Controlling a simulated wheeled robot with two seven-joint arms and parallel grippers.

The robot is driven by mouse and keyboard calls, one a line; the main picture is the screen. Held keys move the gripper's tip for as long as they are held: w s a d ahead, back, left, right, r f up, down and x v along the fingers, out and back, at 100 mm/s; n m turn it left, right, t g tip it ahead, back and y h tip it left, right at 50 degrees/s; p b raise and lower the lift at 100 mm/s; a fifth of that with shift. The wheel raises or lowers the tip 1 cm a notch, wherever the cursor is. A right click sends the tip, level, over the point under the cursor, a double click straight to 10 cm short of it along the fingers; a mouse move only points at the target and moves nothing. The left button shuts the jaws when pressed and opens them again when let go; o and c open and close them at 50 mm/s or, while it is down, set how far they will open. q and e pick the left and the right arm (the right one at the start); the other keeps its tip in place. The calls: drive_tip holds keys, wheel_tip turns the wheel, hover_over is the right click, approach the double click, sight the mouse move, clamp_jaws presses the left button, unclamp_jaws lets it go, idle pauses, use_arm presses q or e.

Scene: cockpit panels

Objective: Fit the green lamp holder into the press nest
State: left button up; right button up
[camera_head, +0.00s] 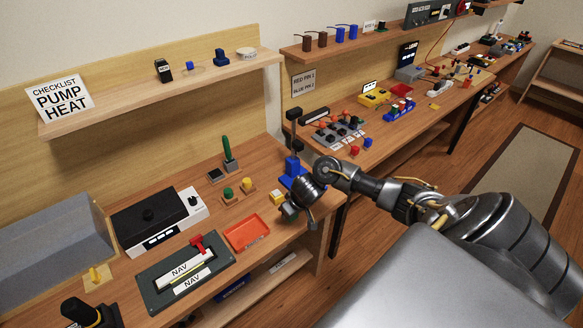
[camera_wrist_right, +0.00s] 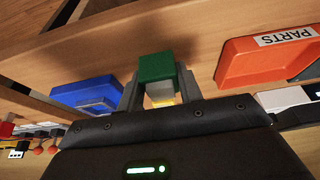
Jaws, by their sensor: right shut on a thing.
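The green lamp holder (camera_wrist_right: 157,68) is a small green block between the fingers of my right gripper (camera_wrist_right: 160,82), with a pale yellowish patch below it. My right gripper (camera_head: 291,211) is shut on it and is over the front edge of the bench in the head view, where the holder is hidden. The press (camera_head: 292,167), with a blue body and a black column, stands just behind the gripper. In the wrist view a blue part with a paler face (camera_wrist_right: 85,92), likely the press base, lies left of the held block, apart from it. The nest is not clear. My left gripper is not in view.
An orange parts tray (camera_head: 246,233) lies left of my right gripper; it also shows in the wrist view (camera_wrist_right: 240,62). A small yellow block (camera_head: 277,197) is close beside the gripper. A gap separates this bench from the far one.

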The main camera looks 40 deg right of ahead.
drive_tip(key=shift+f, duration=0.65)
drive_tip(key=shift+f, duration=0.15)
drive_tip(key=o, duration=1)
drive_tip(key=shift+r, duration=0.5)
drive_tip(key=p+v, duration=0.4)
drive_tip(key=v, duration=0.7)
drive_tip(key=shift+s+r, duration=0.15)
drive_tip(key=shift+s, duration=0.1)
drive_tip(key=shift+a, duration=0.1)
